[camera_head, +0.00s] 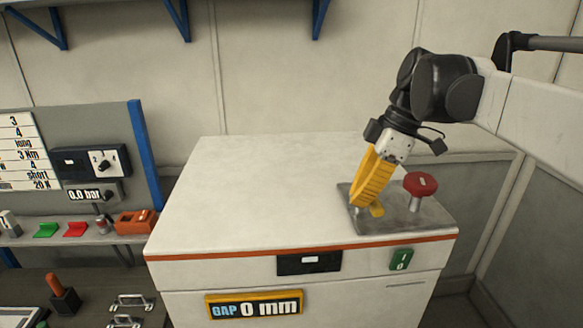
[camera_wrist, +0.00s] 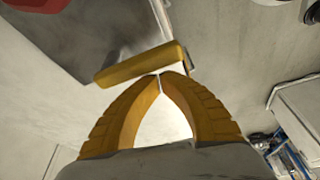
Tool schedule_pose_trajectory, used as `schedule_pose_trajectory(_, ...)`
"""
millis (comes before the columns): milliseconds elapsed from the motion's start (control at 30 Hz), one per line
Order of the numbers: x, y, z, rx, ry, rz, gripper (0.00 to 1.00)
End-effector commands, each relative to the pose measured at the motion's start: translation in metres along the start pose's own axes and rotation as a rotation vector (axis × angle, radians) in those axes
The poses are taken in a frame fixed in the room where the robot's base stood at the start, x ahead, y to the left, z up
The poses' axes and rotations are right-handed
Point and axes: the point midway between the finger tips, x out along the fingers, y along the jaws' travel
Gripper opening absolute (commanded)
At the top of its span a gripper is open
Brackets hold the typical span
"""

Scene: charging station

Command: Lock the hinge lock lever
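The yellow lever (camera_head: 377,210) sits on a grey metal plate (camera_head: 430,215) at the right of the white cabinet top. My gripper (camera_head: 357,202), with yellow fingers, points down at the plate beside the lever. In the wrist view, the fingertips (camera_wrist: 160,77) meet and look shut with nothing visible between them. The lever shows there as a yellow bar (camera_wrist: 140,65) right at the tips. It appears to touch them or lie very close; I cannot tell which. The lever's hinge is not clear in either view.
A red mushroom-shaped knob (camera_head: 421,184) stands on the plate, right of my gripper. The white cabinet top (camera_head: 250,190) is clear to the left. A green switch (camera_head: 401,260) and a "GAP 0 mm" display (camera_head: 254,306) are on the cabinet's front.

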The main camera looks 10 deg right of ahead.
Motion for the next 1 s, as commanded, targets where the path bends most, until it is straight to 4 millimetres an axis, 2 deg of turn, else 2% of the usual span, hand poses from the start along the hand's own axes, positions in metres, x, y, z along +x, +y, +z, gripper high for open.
schedule_pose_trajectory(733, -0.001, -0.001, 0.003, 0.001, 0.0, 0.0, 0.0)
schedule_pose_trajectory(867, 0.002, 0.0, -0.005, 0.001, 0.0, 0.0, 0.0)
schedule_pose_trajectory(1000, 0.009, 0.002, -0.026, 0.0, 0.0, 0.0, 0.0)
